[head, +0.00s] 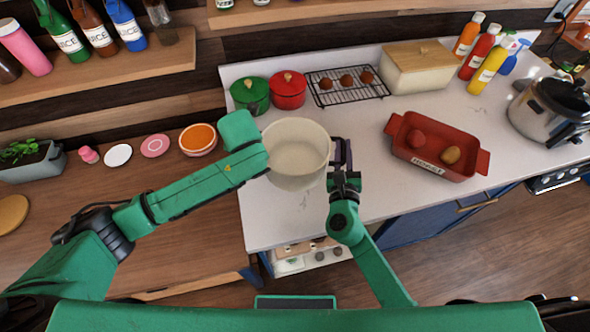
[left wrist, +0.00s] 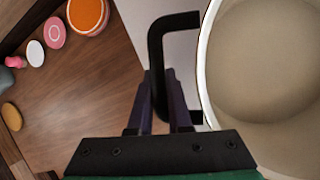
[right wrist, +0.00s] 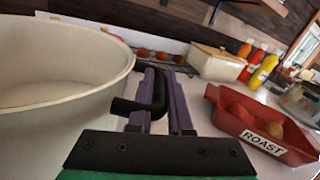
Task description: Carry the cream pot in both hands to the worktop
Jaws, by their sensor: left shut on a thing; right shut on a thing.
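The cream pot (head: 297,172) is upright at the left end of the white worktop (head: 350,190), and its inside looks empty. Whether its base touches the worktop is hard to tell. My left gripper (left wrist: 162,92) is shut on the pot's black left handle (left wrist: 157,50); in the head view my forearm hides this grip. My right gripper (head: 343,153) is shut on the black right handle (right wrist: 140,106), to the right of the pot. The pot's pale wall also shows in the left wrist view (left wrist: 265,70) and the right wrist view (right wrist: 60,65).
Green (head: 250,94) and red (head: 288,90) lidded pots and a wire rack (head: 335,98) stand behind. A red roasting dish (head: 435,147) lies to the right, with clear worktop between. A lower wooden counter (head: 120,200) holds an orange bowl (head: 198,138). Wooden shelves hang above.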

